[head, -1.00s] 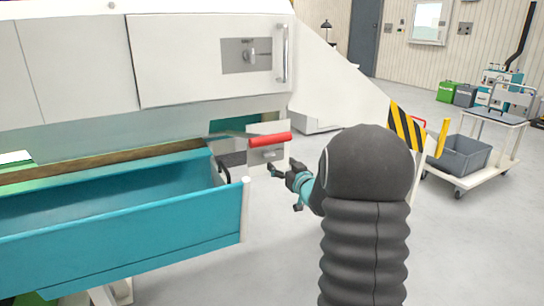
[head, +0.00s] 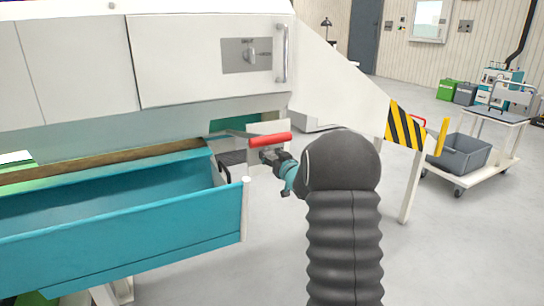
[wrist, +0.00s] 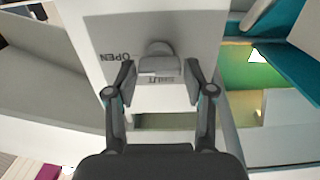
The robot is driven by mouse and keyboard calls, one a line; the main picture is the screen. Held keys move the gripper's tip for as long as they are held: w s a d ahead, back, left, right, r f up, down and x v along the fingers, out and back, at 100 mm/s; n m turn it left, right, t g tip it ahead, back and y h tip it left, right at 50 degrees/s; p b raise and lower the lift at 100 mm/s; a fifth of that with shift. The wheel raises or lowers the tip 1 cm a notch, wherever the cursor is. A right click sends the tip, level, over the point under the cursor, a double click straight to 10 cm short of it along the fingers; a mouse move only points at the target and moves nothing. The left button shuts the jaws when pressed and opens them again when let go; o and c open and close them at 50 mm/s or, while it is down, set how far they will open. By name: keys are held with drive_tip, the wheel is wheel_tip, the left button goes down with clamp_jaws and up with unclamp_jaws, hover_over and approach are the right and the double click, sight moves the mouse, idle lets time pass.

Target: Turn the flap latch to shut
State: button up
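The flap latch (wrist: 158,62) is a grey knob with a crossbar on a pale plate (wrist: 95,30). In the wrist view, OPEN is marked to its left and SHUT just below the crossbar. My gripper (wrist: 160,78) is open, with one finger on each side of the latch and a visible gap on both sides. In the head view, my gripper (head: 267,155) is at the pale plate (head: 268,128) below a red handle (head: 270,140). There my gripper hides the latch.
A teal trough (head: 120,225) with a raised rim stands close to the left of my gripper. A white cabinet door (head: 200,70) with another knob (head: 250,52) is above. A striped guard (head: 405,123) and a trolley (head: 475,170) stand right.

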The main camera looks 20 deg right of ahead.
drive_tip(key=c, duration=0.6)
drive_tip(key=shift+o, duration=0.2)
drive_tip(key=shift+f+b, duration=0.1)
drive_tip(key=shift+b, duration=0.2)
drive_tip(key=n+b, duration=0.2)
drive_tip(key=b, duration=0.1)
drive_tip(key=shift+f, duration=0.25)
drive_tip(key=n+b, duration=0.5)
drive_tip(key=b, duration=0.1)
drive_tip(key=shift+a+n, duration=0.1)
drive_tip(key=shift+n, duration=0.3)
drive_tip(key=n+b, duration=0.2)
drive_tip(key=n, duration=0.2)
drive_tip(key=shift+a+r+n, duration=0.1)
drive_tip(key=shift+r+n, duration=0.05)
drive_tip(key=shift+n, duration=0.15)
drive_tip(key=n, duration=0.5)
drive_tip(key=shift+n, duration=0.4)
